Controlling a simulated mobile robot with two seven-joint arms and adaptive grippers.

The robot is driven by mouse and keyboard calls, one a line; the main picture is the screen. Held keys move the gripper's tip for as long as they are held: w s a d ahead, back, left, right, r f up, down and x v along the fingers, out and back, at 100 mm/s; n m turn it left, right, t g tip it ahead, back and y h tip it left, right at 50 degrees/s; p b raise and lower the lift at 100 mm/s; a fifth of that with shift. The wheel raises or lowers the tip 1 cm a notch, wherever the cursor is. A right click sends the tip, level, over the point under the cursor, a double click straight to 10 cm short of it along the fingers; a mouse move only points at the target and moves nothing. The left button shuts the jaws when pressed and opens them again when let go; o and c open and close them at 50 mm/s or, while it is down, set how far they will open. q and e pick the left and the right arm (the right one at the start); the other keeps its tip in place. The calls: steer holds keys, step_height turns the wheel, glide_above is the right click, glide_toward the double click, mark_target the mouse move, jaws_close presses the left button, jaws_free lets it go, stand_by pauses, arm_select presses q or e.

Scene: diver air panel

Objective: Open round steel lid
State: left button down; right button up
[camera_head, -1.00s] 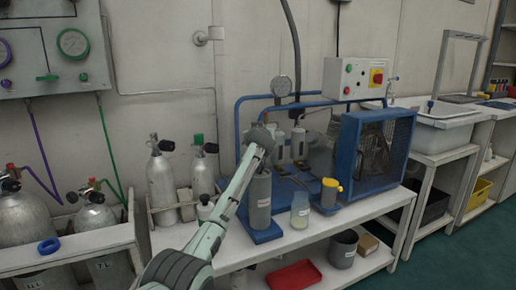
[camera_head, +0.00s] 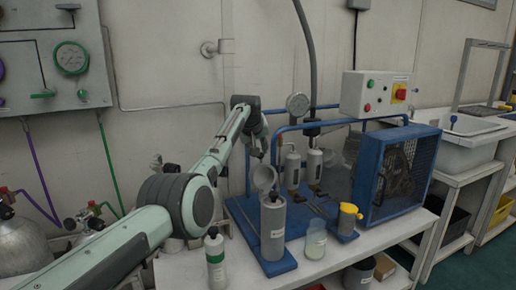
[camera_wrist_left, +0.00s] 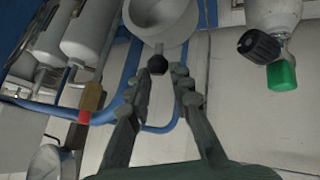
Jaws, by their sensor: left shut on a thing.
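The round steel lid (camera_head: 264,178) is tilted up at the top of a grey labelled cylinder (camera_head: 272,232), which stands upright on a blue base. In the left wrist view the lid (camera_wrist_left: 160,18) is a pale round cup with a short stem and a black ball knob (camera_wrist_left: 157,64). My left gripper (camera_wrist_left: 160,72) is shut on the knob, one finger on each side. In the head view the gripper (camera_head: 257,152) is small and partly hidden at the arm's end, just above the lid. My right gripper is not in view.
A blue-framed compressor (camera_head: 395,172) and control box (camera_head: 376,94) stand right of the cylinder. A glass jar (camera_head: 316,240) and yellow-topped cup (camera_head: 348,218) are close to its right. A green-labelled bottle (camera_head: 215,262) stands at front left. Blue pipes run behind.

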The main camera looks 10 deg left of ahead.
arm_select(q)
steer(key=shift+w+a+r, duration=0.25)
steer(key=shift+a+r, duration=0.05)
steer(key=shift+r, duration=0.1)
steer(key=c, duration=1.4)
jaws_free()
steer(key=shift+f, duration=0.15)
steer(key=shift+o, duration=0.2)
steer(key=shift+f, duration=0.15)
steer(key=shift+s+d, duration=0.1)
steer(key=shift+s, duration=0.1)
steer(key=v, duration=1.2)
